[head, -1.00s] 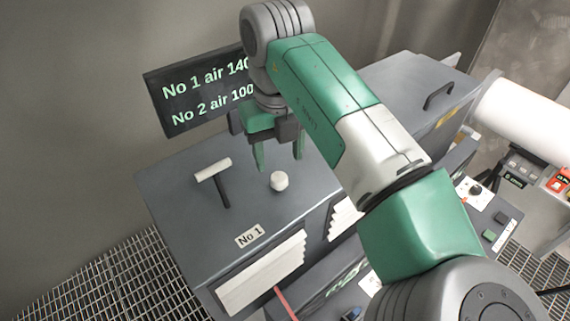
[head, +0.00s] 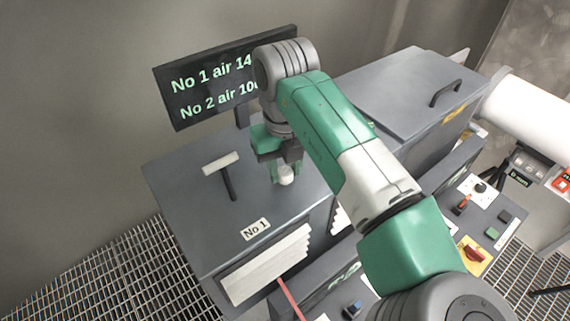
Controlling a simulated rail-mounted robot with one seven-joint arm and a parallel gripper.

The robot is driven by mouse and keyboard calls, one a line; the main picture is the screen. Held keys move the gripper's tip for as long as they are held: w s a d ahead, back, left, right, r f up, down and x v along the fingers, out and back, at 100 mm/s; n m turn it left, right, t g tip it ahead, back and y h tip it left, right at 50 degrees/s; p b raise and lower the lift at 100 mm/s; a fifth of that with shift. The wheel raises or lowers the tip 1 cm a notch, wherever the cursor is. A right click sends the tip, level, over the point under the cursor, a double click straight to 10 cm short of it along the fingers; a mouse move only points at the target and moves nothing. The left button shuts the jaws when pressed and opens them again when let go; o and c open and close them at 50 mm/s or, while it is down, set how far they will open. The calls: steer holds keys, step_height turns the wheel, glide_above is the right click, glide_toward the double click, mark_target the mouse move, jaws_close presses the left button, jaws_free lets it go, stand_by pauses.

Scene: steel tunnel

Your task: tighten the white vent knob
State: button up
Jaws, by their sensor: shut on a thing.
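The white vent knob (head: 286,175) is a small round cap on the top of the grey cabinet marked No 1 (head: 190,210). My gripper (head: 284,174) points down over it with its green fingers on either side, shut on the knob. The fingers and the wrist above hide part of the knob. How far the knob is turned cannot be told.
A T-shaped handle with a white bar (head: 221,163) stands on the same cabinet, left of my gripper. A dark display (head: 215,90) reading "No 1 air 14…" and "No 2 air 10…" stands behind. A second grey cabinet with a black handle (head: 445,92) is at right.

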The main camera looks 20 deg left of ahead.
steer(key=m, duration=0.7)
steer(key=shift+b, duration=0.35)
steer(key=m, duration=0.3)
steer(key=shift+b, duration=0.3)
steer(key=m, duration=0.4)
steer(key=shift+b, duration=0.35)
steer(key=m+b, duration=0.1)
steer(key=m, duration=0.4)
steer(key=shift+m, duration=0.3)
steer(key=shift+m+b, duration=0.75)
steer(key=shift+m, duration=1.55)
steer(key=o, duration=1)
steer(key=shift+c, duration=0.2)
